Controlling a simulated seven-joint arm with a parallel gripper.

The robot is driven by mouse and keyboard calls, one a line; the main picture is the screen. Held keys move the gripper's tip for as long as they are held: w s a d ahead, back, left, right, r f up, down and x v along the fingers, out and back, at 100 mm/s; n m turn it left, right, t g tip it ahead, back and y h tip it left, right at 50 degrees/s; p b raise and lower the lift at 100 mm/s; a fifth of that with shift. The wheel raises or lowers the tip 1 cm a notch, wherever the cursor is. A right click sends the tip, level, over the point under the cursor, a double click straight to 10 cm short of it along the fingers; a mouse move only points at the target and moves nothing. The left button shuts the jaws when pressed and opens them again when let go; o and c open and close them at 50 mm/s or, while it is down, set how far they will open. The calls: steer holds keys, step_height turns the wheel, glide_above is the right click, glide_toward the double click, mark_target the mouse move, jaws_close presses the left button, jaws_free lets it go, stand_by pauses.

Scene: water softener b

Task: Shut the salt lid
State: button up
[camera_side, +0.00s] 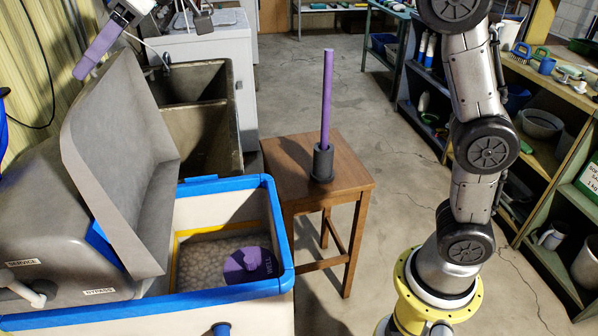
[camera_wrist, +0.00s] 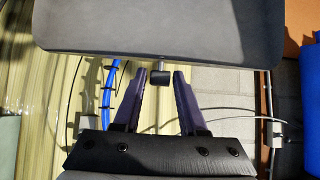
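The salt lid (camera_side: 115,150) is a grey panel standing open and tilted up in the side view. It is above the left side of the blue-rimmed salt tank (camera_side: 235,290). My gripper (camera_side: 82,70) is at the upper left, with its purple fingers pointing down and left beside the lid's top edge. In the wrist view, the two dark purple fingers of my gripper (camera_wrist: 158,70) are apart. A small black piece shows between their tips, below a broad grey panel (camera_wrist: 160,30), likely the lid. Whether the fingers touch the lid cannot be told.
Pale salt (camera_side: 205,262) and a purple round piece (camera_side: 248,265) show inside the tank. A wooden stool (camera_side: 345,175) with a purple rod (camera_side: 327,95) in a dark holder stands to the right. A stone sink (camera_side: 195,85) is behind. Blue tubing (camera_wrist: 107,95) runs by the wall.

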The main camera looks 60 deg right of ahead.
steer(key=shift+r, duration=0.1)
jaws_close()
steer(key=s+d+f, duration=0.1)
steer(key=s+d, duration=0.5)
steer(key=shift+f, duration=0.35)
steer(key=shift+s+d, duration=0.1)
steer(key=shift+d, duration=0.05)
steer(key=s+d+f, duration=0.3)
steer(key=s+d, duration=0.2)
steer(key=shift+s+d+f, duration=0.2)
steer(key=shift+s+f, duration=0.05)
steer(key=shift+f, duration=0.1)
stand_by(0.7)
